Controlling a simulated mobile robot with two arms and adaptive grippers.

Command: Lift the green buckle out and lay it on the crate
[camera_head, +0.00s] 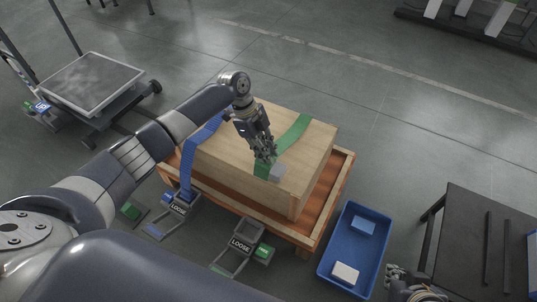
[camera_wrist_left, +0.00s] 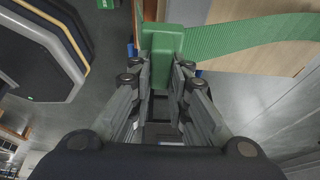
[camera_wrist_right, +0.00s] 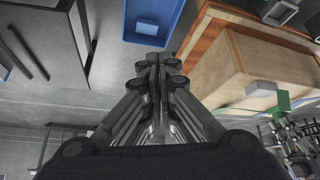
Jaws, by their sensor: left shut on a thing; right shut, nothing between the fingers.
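My left gripper (camera_head: 265,156) points down over the front edge of the wooden crate (camera_head: 235,155). It is shut on the green buckle (camera_wrist_left: 162,42), which joins the green strap (camera_wrist_left: 250,36) in the left wrist view. In the head view the buckle (camera_head: 262,170) shows just below the fingers, partly hidden by them. The green strap (camera_head: 296,128) runs back across the crate top. I cannot tell whether the buckle touches the crate. My right gripper (camera_wrist_right: 160,62) is shut and empty, low at the right, away from the crate; it also shows in the head view (camera_head: 415,293).
A grey block (camera_head: 278,173) is at the crate edge beside the buckle. A blue strap (camera_head: 187,170) hangs at the left. Two frames labelled LOOSE (camera_head: 241,244) stand in front. A blue bin (camera_head: 322,270) holds two small boxes. A dark table (camera_head: 465,225) is at right.

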